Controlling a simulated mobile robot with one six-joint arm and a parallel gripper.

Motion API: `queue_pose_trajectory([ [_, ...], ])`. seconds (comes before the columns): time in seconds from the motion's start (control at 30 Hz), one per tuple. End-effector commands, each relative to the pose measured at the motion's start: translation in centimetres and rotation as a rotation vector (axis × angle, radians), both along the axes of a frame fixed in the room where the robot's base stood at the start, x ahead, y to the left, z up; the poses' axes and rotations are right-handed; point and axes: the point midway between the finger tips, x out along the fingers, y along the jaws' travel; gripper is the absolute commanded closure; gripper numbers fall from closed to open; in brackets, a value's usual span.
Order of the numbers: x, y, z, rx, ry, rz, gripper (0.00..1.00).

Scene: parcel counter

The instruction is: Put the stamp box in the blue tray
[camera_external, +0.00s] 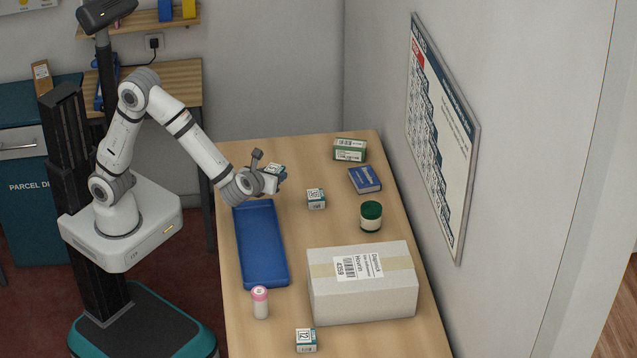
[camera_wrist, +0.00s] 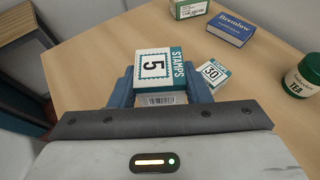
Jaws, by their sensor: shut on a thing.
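My gripper (camera_external: 270,180) is shut on a white and teal stamp box marked 5 (camera_wrist: 160,66). The blue fingers hold it by its sides in the wrist view; in the external view the box (camera_external: 277,169) is partly hidden by the gripper. The gripper is near the far end of the blue tray (camera_external: 260,243), slightly to its right. The tray lies on the table's left side and looks empty. A stamp box marked 30 (camera_external: 316,198) stands right of the gripper, and it also shows in the wrist view (camera_wrist: 212,73). Another stamp box marked 12 (camera_external: 306,340) stands at the near end.
A large parcel (camera_external: 362,284) stands right of the tray. A pink-capped bottle (camera_external: 260,303) is by the tray's near end. A green-lidded tea jar (camera_external: 371,216), a blue book (camera_external: 365,179) and a green box (camera_external: 350,149) stand along the right side.

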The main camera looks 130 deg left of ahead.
Motion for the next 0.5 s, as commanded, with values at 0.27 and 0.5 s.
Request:
queue_pose_trajectory([
  [0.27, 4.7, -10.9, -0.3, 0.005, 0.004, -0.425, 0.8],
  [0.5, 5.7, -15.1, -0.5, 0.009, 0.014, -0.58, 0.8],
])
